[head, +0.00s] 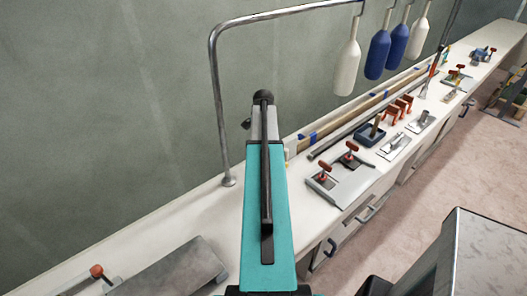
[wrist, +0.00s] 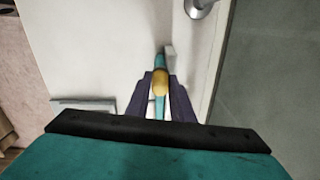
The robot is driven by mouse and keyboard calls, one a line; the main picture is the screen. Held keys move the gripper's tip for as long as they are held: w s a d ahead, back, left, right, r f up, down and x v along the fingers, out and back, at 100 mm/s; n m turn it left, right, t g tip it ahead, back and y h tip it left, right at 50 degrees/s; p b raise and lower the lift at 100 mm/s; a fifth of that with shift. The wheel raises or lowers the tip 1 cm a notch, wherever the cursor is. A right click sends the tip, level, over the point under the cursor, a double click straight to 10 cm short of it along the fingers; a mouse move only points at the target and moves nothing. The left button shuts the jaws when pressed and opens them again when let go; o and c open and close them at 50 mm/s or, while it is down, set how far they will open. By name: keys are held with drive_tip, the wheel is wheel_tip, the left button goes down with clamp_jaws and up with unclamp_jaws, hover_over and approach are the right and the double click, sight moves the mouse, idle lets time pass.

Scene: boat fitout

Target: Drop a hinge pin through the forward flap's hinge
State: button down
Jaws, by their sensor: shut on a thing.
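In the wrist view my gripper (wrist: 160,85) has its dark fingers closed around a small yellow piece (wrist: 160,82), with teal above and below it. I cannot tell for sure that this is the hinge pin. In the head view the gripper is hidden behind my teal arm. A grey plate (head: 168,269) lies on the bench at lower left, beside a red-knobbed fitting (head: 97,271). Which hinge belongs to the forward flap is not clear.
A curved metal pole (head: 217,110) rises from the bench (head: 205,205); its base (wrist: 198,8) shows in the wrist view. White and blue bottle-shaped fenders (head: 378,55) hang from it.

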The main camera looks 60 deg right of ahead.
drive_tip(key=c, duration=1.5)
unclamp_jaws()
drive_tip(key=shift+o, duration=0.2)
drive_tip(key=shift+r, duration=0.1)
wheel_tip(320, 180, up, 14)
drive_tip(key=b, duration=0.3)
drive_tip(key=shift+s, duration=0.1)
drive_tip(key=shift+f, duration=0.2)
